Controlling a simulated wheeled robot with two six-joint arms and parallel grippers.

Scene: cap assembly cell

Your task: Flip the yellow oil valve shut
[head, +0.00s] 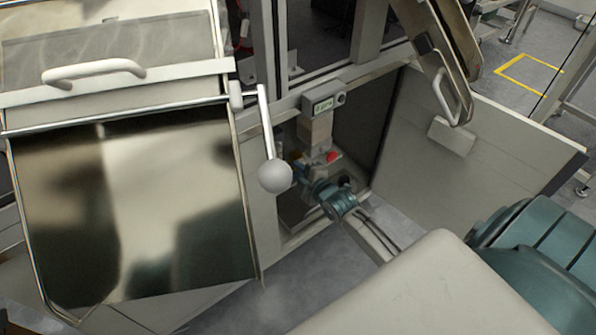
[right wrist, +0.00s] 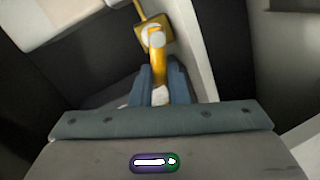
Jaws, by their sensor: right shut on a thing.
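The yellow oil valve (right wrist: 158,65) shows in the right wrist view as a yellow lever running down from a square yellow plate with a pale round middle. In the head view only a small orange-yellow bit (head: 297,157) shows inside the open cabinet, mostly hidden. My right gripper (right wrist: 160,88) has its two blue-grey fingers on either side of the lever's lower end, shut on it. In the head view my right gripper (head: 309,184) reaches into the cabinet, partly behind the white ball of a lever. My left gripper is not in view.
A lever with a white ball (head: 275,176) hangs in front of the cabinet opening. A red knob (head: 331,157) and a small display box (head: 324,97) are near the valve. The open cabinet door (head: 450,170) stands to the right. A shiny metal panel (head: 135,205) fills the left.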

